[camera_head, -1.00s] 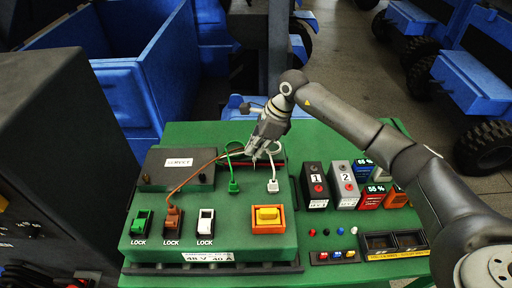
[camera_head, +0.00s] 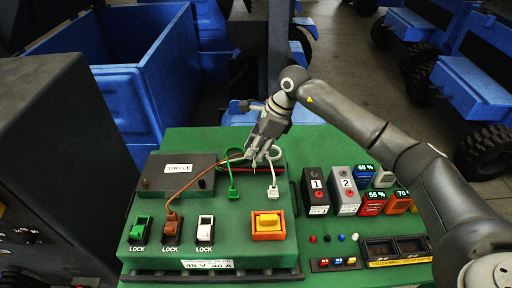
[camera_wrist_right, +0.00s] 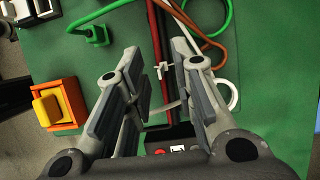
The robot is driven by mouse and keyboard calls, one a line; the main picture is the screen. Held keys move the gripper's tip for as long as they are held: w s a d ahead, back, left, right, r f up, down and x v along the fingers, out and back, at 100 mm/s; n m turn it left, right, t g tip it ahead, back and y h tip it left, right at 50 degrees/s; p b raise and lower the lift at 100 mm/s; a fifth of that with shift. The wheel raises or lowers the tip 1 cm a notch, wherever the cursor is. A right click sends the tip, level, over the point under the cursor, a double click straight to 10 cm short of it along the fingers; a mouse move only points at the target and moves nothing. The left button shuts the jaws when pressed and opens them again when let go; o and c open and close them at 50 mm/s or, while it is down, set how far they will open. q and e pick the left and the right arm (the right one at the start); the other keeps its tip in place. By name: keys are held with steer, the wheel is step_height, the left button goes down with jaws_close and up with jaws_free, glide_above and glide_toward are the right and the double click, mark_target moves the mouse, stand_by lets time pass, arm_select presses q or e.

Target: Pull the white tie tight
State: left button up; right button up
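The white tie (camera_wrist_right: 163,71) shows in the right wrist view as a small white piece at the dark red cable (camera_wrist_right: 157,50). A thin pale strip, possibly its tail, runs between my fingers; where it ends is hidden. My right gripper (camera_head: 257,158) is over the back of the green panel, pointing down, with its fingers by the cables. In the wrist view my right gripper (camera_wrist_right: 165,100) has its two fingers clearly apart, one on each side of the strip, not pressing on it. In the head view the tie is too small to tell. My left gripper is not in view.
The green panel (camera_head: 220,224) holds a white plug (camera_head: 273,191), a green plug (camera_head: 233,192), an orange block with a yellow button (camera_head: 267,226) and several lock levers. A grey service box (camera_head: 178,172) stands left. Grey and black numbered blocks (camera_head: 346,187) stand right of my gripper.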

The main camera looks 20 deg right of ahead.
steer(key=v, duration=1.2)
stand_by(0.3)
